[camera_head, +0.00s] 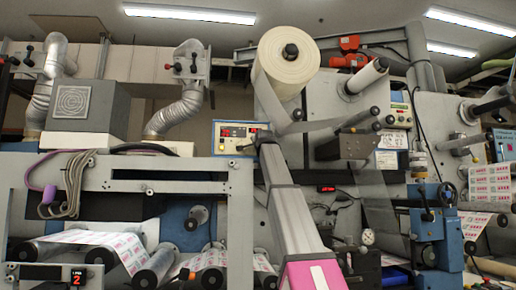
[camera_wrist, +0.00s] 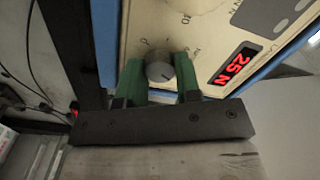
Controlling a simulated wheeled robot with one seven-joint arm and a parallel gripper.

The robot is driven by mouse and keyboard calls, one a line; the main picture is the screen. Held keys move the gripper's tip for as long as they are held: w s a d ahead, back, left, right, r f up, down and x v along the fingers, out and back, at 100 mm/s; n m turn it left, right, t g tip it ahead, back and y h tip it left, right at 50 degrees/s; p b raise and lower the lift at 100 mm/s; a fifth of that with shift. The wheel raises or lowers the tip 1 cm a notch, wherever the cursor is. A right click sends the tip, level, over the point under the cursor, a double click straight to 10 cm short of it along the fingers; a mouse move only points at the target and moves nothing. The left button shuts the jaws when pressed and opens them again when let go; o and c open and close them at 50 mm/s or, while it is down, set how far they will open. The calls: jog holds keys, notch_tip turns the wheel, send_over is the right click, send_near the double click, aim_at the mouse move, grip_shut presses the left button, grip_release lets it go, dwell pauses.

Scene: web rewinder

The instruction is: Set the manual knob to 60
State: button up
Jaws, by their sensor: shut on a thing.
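The manual knob (camera_wrist: 159,68) is a small grey round knob on a cream panel (camera_wrist: 205,40) with a printed scale around it. My gripper (camera_wrist: 159,78) has its two green fingers on either side of the knob and is shut on it. A red lit display (camera_wrist: 235,64) beside the knob reads "25 N" and appears tilted in the wrist view. In the head view the cream control panel (camera_head: 234,134) with a blue frame is at the middle, and my arm reaches up to its right edge. The knob is hidden there.
A large white paper roll (camera_head: 287,60) is above and right of the panel. A printed web on rollers (camera_head: 100,240) runs at the lower left. A blue unit with a handwheel (camera_head: 436,225) stands at the right. Dark cables (camera_wrist: 30,90) hang left of the panel.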

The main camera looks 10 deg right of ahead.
jog(key=o, duration=0.9)
jog(key=shift+s, duration=0.15)
jog(key=s, duration=1)
jog(key=shift+s, duration=0.3)
